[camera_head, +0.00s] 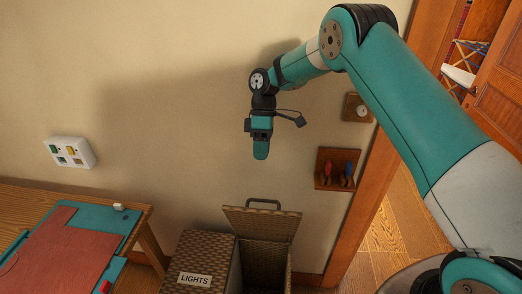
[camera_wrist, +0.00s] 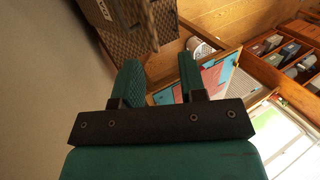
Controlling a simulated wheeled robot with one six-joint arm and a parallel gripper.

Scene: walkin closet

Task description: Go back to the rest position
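My gripper (camera_head: 261,150) hangs from my teal arm in front of the beige wall, fingers pointing down, above the wicker hamper (camera_head: 210,250). In the wrist view my gripper (camera_wrist: 160,72) shows two teal fingers set apart, with nothing held between them. The hamper is labelled LIGHTS, and one lid (camera_head: 262,222) with a dark handle is raised beside the labelled part. The hamper also shows in the wrist view (camera_wrist: 110,45), at the upper left. My gripper is clear of the hamper and the wall fixtures.
A wooden table (camera_head: 140,215) with a teal mat and red sheet stands at left. A white switch panel (camera_head: 70,152), a wooden rack (camera_head: 337,169) with red and blue items and a small dial plate (camera_head: 357,107) are on the wall. A doorway opens at right.

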